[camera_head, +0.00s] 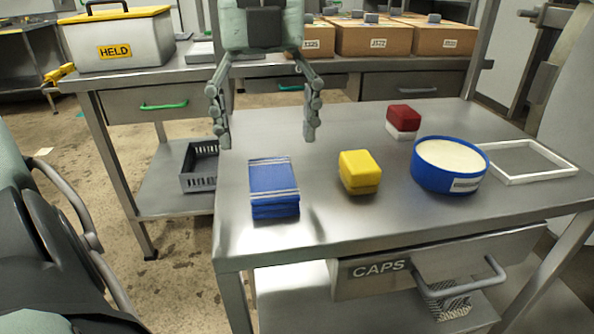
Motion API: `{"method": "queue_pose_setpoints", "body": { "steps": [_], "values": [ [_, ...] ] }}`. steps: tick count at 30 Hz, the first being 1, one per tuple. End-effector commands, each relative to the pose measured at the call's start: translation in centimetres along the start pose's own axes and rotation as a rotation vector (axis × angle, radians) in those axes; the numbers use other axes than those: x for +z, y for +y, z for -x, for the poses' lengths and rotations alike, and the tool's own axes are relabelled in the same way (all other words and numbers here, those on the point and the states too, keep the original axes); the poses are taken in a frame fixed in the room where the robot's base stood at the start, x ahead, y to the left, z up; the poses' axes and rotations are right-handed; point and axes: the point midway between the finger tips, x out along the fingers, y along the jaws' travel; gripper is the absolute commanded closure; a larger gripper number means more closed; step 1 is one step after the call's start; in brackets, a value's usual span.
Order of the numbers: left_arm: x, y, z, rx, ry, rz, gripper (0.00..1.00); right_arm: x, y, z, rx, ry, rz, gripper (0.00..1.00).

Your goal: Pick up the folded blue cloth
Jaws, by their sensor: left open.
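The folded blue cloth (273,188) lies on the steel table, left of its middle. It is a neat stack with white stripes across its top. My left gripper (268,140) comes down from the top of the head view. Its two fingers are spread wide with nothing between them. The fingertips appear just beyond the far edge of the cloth in the picture and do not seem to touch it. Their height over the table is hard to judge. My right gripper is not in view.
A yellow block (360,172), a red-and-white block (403,121), a blue round tub (449,165) and a white frame (527,161) stand right of the cloth. The steel table (320,232) is bare in front. A CAPS drawer (380,268) hangs below. Cardboard boxes (373,38) stand behind.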

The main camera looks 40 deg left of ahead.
Motion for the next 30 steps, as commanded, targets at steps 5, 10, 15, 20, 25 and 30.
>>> {"method": "queue_pose_setpoints", "body": {
  "steps": [5, 10, 15, 20, 25, 30],
  "values": [
    [0.0, 0.1, -2.1, 0.008, 0.001, 0.0, 0.2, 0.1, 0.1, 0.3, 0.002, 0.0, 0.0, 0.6],
    [-0.1, -0.2, -4.2, 0.007, 0.004, -0.001, 0.2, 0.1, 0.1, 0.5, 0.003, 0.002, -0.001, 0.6],
    [0.0, -0.4, -6.7, 0.005, 0.004, 0.001, 0.2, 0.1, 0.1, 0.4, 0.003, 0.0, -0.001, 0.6],
    [0.0, -0.4, -7.5, 0.003, 0.001, 0.002, 0.2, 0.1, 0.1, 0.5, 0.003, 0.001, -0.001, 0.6],
    [0.1, -0.4, -7.4, 0.003, 0.0, 0.002, 0.2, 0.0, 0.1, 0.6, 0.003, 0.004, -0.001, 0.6],
    [0.1, -0.4, -7.4, 0.003, 0.0, 0.002, 0.4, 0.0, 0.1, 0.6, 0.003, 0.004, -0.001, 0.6]
  ]
}}
